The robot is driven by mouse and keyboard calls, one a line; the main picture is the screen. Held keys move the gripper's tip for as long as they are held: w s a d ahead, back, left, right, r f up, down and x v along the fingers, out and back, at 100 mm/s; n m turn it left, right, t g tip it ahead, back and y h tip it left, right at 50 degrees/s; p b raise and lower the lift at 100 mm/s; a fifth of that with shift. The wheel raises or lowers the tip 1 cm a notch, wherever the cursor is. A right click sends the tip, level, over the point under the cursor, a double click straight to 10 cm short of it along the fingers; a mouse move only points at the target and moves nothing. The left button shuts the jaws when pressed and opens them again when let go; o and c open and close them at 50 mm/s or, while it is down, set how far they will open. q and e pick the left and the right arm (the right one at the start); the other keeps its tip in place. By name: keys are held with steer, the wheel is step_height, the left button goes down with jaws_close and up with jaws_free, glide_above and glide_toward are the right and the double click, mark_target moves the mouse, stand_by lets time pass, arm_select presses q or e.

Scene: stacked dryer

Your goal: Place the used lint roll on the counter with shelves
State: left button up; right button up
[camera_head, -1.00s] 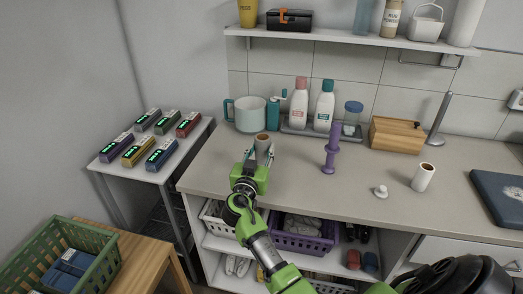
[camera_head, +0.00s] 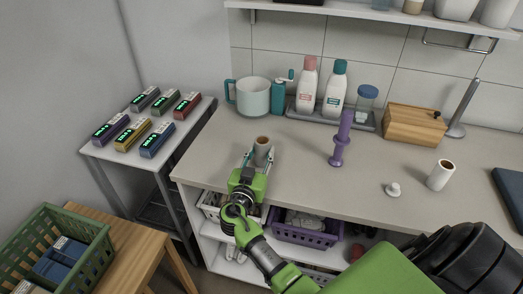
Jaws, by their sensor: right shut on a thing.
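The used lint roll (camera_head: 262,143), a short grey-white tube with a brown core at its top, is upright at the left part of the counter with shelves (camera_head: 300,180). My right gripper (camera_head: 261,156) is shut on it, its fingers on either side. The roll is at or just above the counter top; I cannot tell whether its base touches. My left gripper is not in view.
A white roll (camera_head: 440,175), a white knob (camera_head: 393,189) and a purple handle (camera_head: 341,140) stand to the right. A mug (camera_head: 252,97), bottles (camera_head: 306,86) and a wooden box (camera_head: 413,124) line the back. A side table (camera_head: 180,144) holds several coloured boxes. Counter space around the roll is clear.

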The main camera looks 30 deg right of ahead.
steer(key=shift+a, duration=0.15)
steer(key=shift+f+b, duration=0.2)
steer(key=shift+b, duration=0.1)
steer(key=o, duration=1)
steer(key=shift+w, duration=0.1)
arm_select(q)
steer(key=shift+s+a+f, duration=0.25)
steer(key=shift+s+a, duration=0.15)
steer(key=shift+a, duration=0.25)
arm_select(e)
steer(key=shift+d, duration=0.25)
steer(key=shift+a+r, duration=0.1)
steer(key=shift+r, duration=0.05)
steer(key=shift+r+p, duration=0.15)
steer(key=shift+p, duration=0.25)
steer(key=b+v, duration=0.4)
steer(key=v, duration=0.7)
steer(key=shift+s+a, duration=0.15)
steer(key=shift+s, duration=0.05)
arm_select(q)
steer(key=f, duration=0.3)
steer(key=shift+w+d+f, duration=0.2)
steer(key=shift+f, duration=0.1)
arm_select(e)
steer(key=shift+s+a, duration=0.2)
